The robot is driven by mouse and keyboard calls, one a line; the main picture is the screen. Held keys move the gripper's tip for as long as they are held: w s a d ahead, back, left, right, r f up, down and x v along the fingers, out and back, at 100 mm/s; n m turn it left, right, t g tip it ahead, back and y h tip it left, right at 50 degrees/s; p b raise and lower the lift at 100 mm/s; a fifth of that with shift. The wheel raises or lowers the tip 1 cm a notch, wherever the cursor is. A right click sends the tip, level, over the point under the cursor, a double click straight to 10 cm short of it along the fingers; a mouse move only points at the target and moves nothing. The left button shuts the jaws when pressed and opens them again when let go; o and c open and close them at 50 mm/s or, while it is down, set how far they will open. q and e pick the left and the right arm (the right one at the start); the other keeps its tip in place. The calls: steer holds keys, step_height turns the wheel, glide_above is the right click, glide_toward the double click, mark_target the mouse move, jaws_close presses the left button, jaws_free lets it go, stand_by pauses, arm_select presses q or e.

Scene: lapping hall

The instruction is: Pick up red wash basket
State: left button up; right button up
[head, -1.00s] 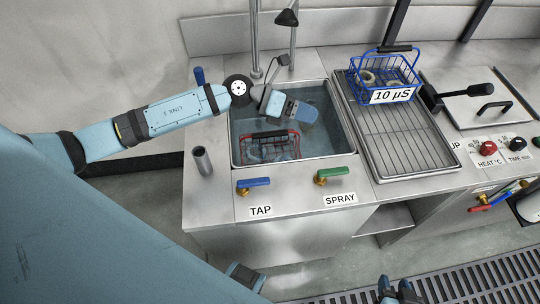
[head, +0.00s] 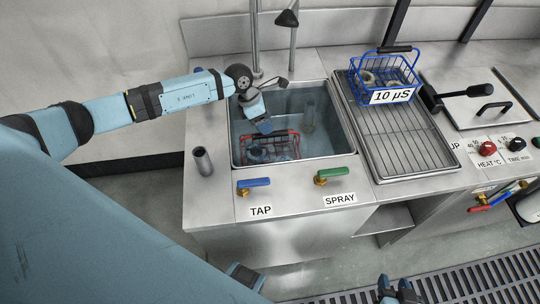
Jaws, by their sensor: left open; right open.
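The red wash basket (head: 286,153) sits low in the sink, towards its front left, with grey round parts visible inside it. Its dark and red handle runs along the top. My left gripper (head: 265,127) reaches into the sink from the back left, pointing down just above the basket's rear side. It is open; whether its fingers touch the handle cannot be told. My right gripper (head: 398,292) is open and empty at the bottom edge of the view, far from the basket and partly cut off.
The sink (head: 343,135) has steel walls around the basket. A blue basket (head: 372,75) labelled 10 µS stands on the drain rack (head: 408,140) at right. The blue tap lever (head: 253,182) and green spray lever (head: 333,172) stick up at the front edge. A spout hangs behind.

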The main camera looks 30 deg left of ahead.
mark_target(270, 135)
arm_select(q)
steer(key=x, duration=0.5)
steer(key=shift+s+f, duration=0.2)
steer(key=shift+f, duration=0.05)
steer(key=shift+f, duration=0.25)
steer(key=shift+c, duration=0.5)
jaws_close()
steer(key=shift+r, duration=0.1)
